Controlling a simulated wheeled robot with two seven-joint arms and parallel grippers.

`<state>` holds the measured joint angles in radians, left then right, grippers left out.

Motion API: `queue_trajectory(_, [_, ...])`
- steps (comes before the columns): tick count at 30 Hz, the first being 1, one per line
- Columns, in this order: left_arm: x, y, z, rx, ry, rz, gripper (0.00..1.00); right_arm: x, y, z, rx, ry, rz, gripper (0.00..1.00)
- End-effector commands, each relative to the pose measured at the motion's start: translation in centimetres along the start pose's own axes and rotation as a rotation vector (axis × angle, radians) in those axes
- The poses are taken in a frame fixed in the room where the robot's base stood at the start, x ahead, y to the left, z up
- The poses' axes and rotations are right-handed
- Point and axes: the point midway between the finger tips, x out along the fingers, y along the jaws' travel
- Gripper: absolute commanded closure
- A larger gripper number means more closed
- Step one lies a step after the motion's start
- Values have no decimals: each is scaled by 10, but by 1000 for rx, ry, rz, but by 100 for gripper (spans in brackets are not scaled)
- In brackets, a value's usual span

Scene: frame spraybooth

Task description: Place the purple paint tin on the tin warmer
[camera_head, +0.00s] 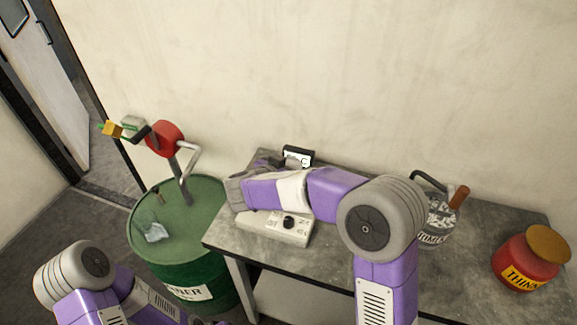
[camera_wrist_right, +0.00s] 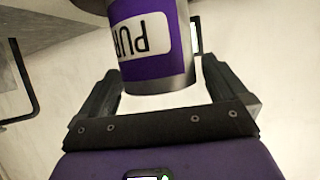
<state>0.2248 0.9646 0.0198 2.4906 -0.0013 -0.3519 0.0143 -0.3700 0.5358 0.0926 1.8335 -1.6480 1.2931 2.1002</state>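The purple paint tin (camera_wrist_right: 155,60) fills the middle of the right wrist view, its label upside down in that picture. My right gripper (camera_wrist_right: 160,78) has a finger on each side of the tin and looks shut on it. In the head view my right arm reaches left across the bench and hides the tin and most of the gripper. The pale unit with a black knob (camera_head: 262,229), apparently the tin warmer, sits at the bench's left end, its back part under my arm. Whether the tin touches it cannot be told. My left gripper is out of view.
The grey bench (camera_head: 340,262) also carries a tin of brushes (camera_head: 438,222) and a red thinner tin (camera_head: 524,262) at right. A small display (camera_head: 298,156) stands at the back. A green drum (camera_head: 185,262) with a red-headed pump (camera_head: 165,139) stands left of the bench.

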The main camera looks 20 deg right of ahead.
Motion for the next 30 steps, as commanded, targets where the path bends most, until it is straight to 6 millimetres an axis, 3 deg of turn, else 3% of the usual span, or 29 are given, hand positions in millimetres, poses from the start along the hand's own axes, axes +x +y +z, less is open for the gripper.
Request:
queue_trajectory(10, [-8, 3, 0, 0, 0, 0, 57, -2, 0, -5, -1, 0, 0, 0])
queue_trajectory(21, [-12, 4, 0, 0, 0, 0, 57, -83, -1, -4, 0, 2, -5, 0])
queue_trajectory(30, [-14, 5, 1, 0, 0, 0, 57, -119, 0, -2, 0, 1, -2, 0])
